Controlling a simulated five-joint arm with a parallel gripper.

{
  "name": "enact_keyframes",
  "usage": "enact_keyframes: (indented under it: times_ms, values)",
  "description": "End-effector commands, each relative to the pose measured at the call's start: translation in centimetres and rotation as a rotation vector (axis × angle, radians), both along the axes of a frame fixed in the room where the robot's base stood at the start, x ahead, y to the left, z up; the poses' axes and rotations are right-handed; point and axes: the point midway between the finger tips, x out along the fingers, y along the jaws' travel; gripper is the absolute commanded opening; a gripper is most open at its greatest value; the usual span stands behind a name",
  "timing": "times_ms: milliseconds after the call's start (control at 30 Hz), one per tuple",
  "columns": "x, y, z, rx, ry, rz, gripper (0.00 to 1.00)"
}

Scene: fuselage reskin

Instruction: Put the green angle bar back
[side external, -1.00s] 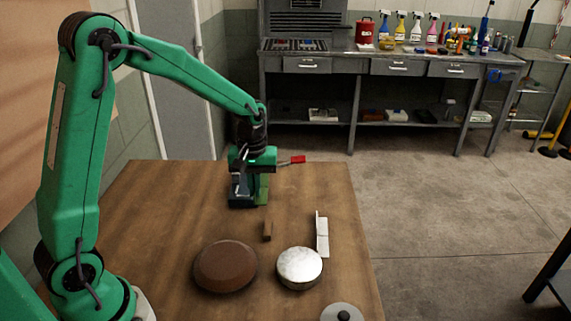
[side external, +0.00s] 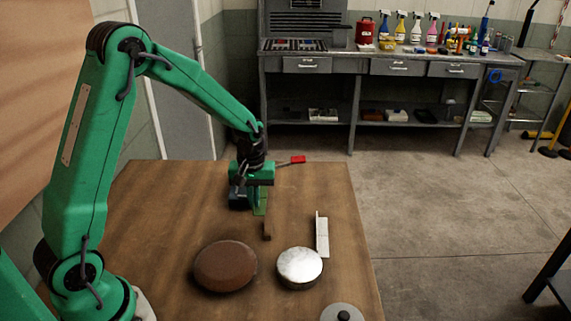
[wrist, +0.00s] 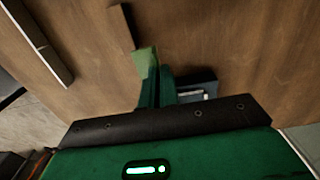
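The green angle bar (side external: 260,203) shows as a lighter olive-green piece just below my gripper (side external: 257,188) in the side view. In the wrist view the bar (wrist: 147,66) shows as a short light-green piece at the left of the dark green finger area (wrist: 160,92). It lies at or against the fingers, and its lower part is hidden. The frames do not show clearly whether the fingers are closed on it. My gripper points down over the far part of the table.
A dark box (side external: 238,199) stands beside the gripper, and a red-ended tool (side external: 297,160) lies behind it. Nearer are a small brown block (side external: 267,231), a light metal angle piece (side external: 322,238), a brown disc (side external: 225,267) and a silver round tin (side external: 299,266). The wooden table (side external: 150,225) is clear at left.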

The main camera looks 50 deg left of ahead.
Motion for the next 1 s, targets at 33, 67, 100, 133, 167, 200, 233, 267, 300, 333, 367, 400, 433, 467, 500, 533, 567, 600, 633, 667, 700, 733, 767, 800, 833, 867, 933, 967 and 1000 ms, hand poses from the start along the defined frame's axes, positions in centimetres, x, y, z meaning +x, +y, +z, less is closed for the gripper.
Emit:
enact_keyframes:
  times_ms: [33, 67, 100, 133, 167, 200, 233, 267, 300, 333, 367, 400, 433, 467, 500, 533, 567, 600, 633, 667, 700, 733, 767, 800, 833, 867, 933, 967, 1000]
  values:
    - [0.0, 0.0, 0.0, 0.000, 0.000, 0.000, 0.00]
    - [0.0, 0.0, 0.0, 0.000, 0.000, 0.000, 0.00]
    - [0.0, 0.0, 0.0, 0.001, -0.001, 0.000, 0.00]
    - [0.0, 0.0, 0.0, 0.001, -0.001, 0.000, 0.00]
    - [0.0, 0.0, 0.0, 0.000, 0.000, 0.000, 0.00]
    - [0.0, 0.0, 0.0, 0.000, 0.000, 0.000, 0.00]
    - [0.0, 0.0, -0.1, 0.000, 0.000, 0.000, 0.00]
    - [0.0, 0.0, -0.2, 0.000, 0.000, 0.000, 0.00]
    - [0.0, 0.0, -0.3, 0.000, 0.000, 0.000, 0.00]
    - [0.0, 0.0, -0.3, 0.000, 0.000, 0.000, 0.00]
    - [0.0, 0.0, -0.4, 0.000, 0.000, 0.000, 0.00]
    - [0.0, 0.0, -0.5, 0.000, 0.000, 0.000, 0.00]
    - [0.0, 0.0, -0.5, 0.000, 0.000, 0.000, 0.00]
    - [0.0, 0.0, -0.6, 0.000, 0.000, 0.000, 0.00]
    - [0.0, 0.0, -0.7, 0.001, -0.001, 0.000, 0.00]
    - [0.0, 0.0, -0.7, 0.000, -0.001, 0.000, 0.00]
    - [0.0, 0.0, -0.8, 0.000, -0.001, 0.000, 0.00]
    - [0.0, 0.0, -0.9, 0.000, -0.001, 0.000, 0.00]
    - [0.0, 0.0, -0.9, 0.000, -0.001, 0.000, 0.00]
    - [0.0, 0.0, -1.0, 0.001, -0.001, 0.000, 0.00]
    - [0.0, 0.0, -1.1, 0.000, 0.000, 0.000, 0.00]
    - [0.0, 0.0, -1.1, 0.000, 0.000, 0.000, 0.00]
    - [0.0, 0.0, -1.1, 0.000, 0.000, 0.000, 0.00]
    - [0.0, 0.0, -1.2, 0.001, -0.001, 0.000, 0.00]
    - [0.0, 0.0, -1.1, 0.001, -0.001, 0.000, 0.00]
    - [0.0, 0.0, -1.1, 0.001, -0.001, 0.000, 0.00]
    - [0.0, 0.0, -1.2, 0.000, 0.000, 0.000, 0.16]
    - [0.0, 0.0, -1.1, 0.000, 0.000, 0.000, 0.22]
    - [0.0, 0.0, -1.1, 0.000, 0.000, 0.000, 0.24]
